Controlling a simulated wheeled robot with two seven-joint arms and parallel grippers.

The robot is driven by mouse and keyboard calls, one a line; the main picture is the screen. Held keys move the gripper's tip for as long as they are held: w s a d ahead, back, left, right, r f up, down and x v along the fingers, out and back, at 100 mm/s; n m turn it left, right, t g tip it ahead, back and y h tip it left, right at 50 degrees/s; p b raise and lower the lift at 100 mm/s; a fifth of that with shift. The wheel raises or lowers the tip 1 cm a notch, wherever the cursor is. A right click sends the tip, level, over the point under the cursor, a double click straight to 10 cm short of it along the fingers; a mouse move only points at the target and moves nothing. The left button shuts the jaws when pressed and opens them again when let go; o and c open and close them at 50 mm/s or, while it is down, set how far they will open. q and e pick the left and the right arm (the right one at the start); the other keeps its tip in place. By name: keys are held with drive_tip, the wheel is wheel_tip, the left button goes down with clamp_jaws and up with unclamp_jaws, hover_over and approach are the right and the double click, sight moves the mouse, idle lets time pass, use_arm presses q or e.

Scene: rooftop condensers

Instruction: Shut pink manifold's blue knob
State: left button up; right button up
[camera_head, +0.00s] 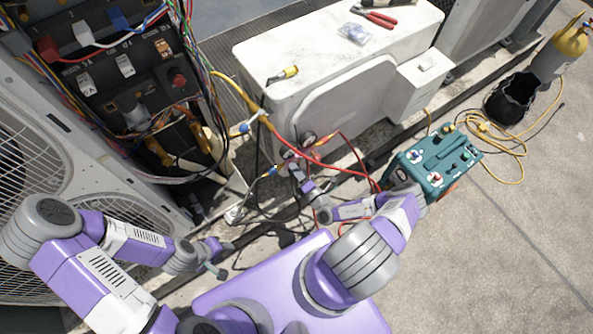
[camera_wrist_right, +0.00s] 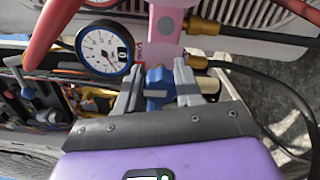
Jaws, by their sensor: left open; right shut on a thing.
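The pink manifold (camera_wrist_right: 165,38) stands upright in the right wrist view, with a blue-rimmed gauge (camera_wrist_right: 104,48) on its left. Its blue knob (camera_wrist_right: 158,90) sits between the two grey fingers of my right gripper (camera_wrist_right: 157,88), which is shut on it. In the head view my right gripper (camera_head: 295,170) reaches in among the hoses beside the white condenser, and the manifold is small and mostly hidden there. My left gripper (camera_head: 222,262) is open and empty, low over the ground left of my purple base.
A white condenser (camera_head: 345,80) stands behind, with red pliers (camera_head: 374,17) on top. An open electrical panel (camera_head: 110,70) is at the left. A teal machine (camera_head: 435,165) is at the right, near a black bucket (camera_head: 514,98). Red, yellow and black hoses surround my right gripper.

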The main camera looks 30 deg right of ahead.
drive_tip(key=shift+d, duration=0.15)
drive_tip(key=o, duration=1)
drive_tip(key=s+p, duration=0.1)
drive_tip(key=s, duration=0.6)
drive_tip(key=shift+s+d+p, duration=0.2)
drive_tip(key=shift+s+p, duration=0.1)
drive_tip(key=shift+p, duration=0.05)
